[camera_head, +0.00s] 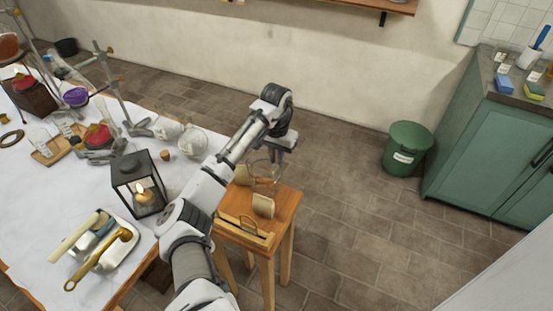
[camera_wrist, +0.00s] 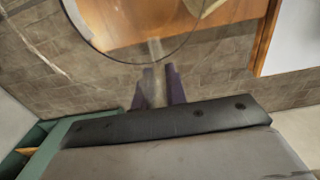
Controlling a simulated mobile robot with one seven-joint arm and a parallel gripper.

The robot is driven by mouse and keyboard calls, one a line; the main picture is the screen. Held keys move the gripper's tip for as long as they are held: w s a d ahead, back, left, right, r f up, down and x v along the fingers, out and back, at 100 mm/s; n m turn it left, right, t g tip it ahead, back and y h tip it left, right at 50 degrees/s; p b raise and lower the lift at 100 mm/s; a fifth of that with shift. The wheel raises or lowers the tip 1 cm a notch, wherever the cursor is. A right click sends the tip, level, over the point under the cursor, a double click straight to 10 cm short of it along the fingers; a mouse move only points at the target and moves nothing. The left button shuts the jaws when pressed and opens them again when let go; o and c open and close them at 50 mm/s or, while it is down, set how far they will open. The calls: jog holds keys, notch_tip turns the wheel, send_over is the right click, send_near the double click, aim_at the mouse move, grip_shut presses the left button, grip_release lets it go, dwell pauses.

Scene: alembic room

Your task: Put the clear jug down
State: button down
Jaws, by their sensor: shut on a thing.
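The clear jug (camera_head: 265,178) is see-through glass and shows faintly over the small wooden table (camera_head: 285,208) in the head view. My gripper (camera_head: 279,156) is at the jug's upper right side. In the wrist view, the round rim of the jug fills the top left, and its handle (camera_wrist: 156,72) runs between the dark purple fingers of my gripper (camera_wrist: 160,88). The fingers are shut on the handle. The jug looks about upright. I cannot tell whether its base touches the tabletop.
Two cream-coloured pieces (camera_head: 263,206) and a wooden holder (camera_head: 243,232) are on the small table, close around the jug. The white worktop (camera_head: 80,205) at left carries a lantern (camera_head: 138,183) and glassware. A green bin (camera_head: 407,148) stands at right; floor between is clear.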

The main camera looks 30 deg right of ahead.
jog(key=shift+f, duration=0.9)
jog(key=shift+f, duration=0.15)
jog(key=c, duration=1.4)
grip_release()
jog(key=shift+c, duration=0.2)
notch_tip(320, 180, up, 12)
jog(key=shift+r+b, duration=0.15)
jog(key=shift+b, duration=0.55)
